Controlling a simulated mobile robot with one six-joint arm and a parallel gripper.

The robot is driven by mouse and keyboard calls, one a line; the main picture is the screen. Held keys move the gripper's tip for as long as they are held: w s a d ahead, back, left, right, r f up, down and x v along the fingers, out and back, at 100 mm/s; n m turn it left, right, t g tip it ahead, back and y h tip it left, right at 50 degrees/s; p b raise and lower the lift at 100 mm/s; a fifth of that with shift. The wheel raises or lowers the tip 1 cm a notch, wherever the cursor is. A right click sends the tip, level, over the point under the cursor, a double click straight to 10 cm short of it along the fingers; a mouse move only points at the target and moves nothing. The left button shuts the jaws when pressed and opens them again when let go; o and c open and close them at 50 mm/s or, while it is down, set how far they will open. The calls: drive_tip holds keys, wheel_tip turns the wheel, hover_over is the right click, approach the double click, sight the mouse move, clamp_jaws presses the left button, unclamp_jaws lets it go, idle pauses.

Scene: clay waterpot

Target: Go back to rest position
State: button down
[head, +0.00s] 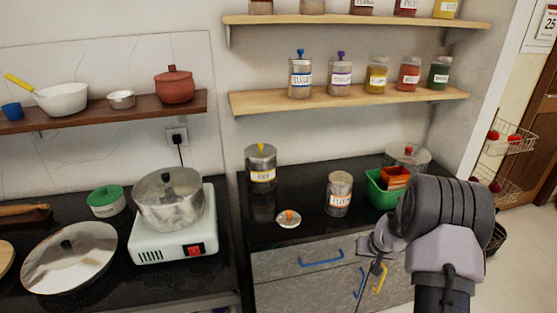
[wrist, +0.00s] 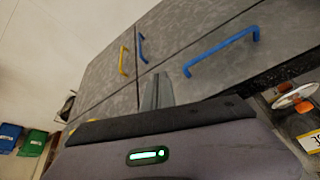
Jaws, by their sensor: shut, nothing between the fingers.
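My gripper (head: 374,258) is in front of the drawers at the right of the head view, at the end of my dark, bent arm. Its fingers look small and partly blend with the cabinet front. In the wrist view the fingers (wrist: 157,92) are together and empty, pointing toward the cabinet doors. A reddish clay pot (head: 174,86) with a lid stands on the dark wall shelf (head: 140,111) at upper left, far from my gripper.
The grey cabinet (head: 285,288) has a blue drawer handle (head: 321,259) and a yellow door handle (head: 380,279). On its black counter stand a jar (head: 339,194) with its lid (head: 288,219) beside it and a green bin (head: 379,193). A steel pot (head: 168,199) sits on the cooker (head: 172,246).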

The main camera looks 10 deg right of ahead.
drive_tip(key=s+a+r+y, duration=0.1)
drive_tip(key=s+a+r, duration=0.1)
drive_tip(key=a+r, duration=0.45)
drive_tip(key=s+a+r, duration=0.1)
drive_tip(key=a+r, duration=0.2)
drive_tip(key=r, duration=0.7)
drive_tip(key=s+a+r+t+y, duration=0.1)
drive_tip(key=s+a+r, duration=0.9)
drive_tip(key=s+r, duration=0.15)
drive_tip(key=s+a+r, duration=0.1)
drive_tip(key=s+a, duration=0.2)
drive_tip(key=s, duration=0.6)
drive_tip(key=s+a+r+m, duration=0.1)
drive_tip(key=s+a, duration=0.2)
drive_tip(key=s, duration=0.6)
drive_tip(key=shift+r+y, duration=0.3)
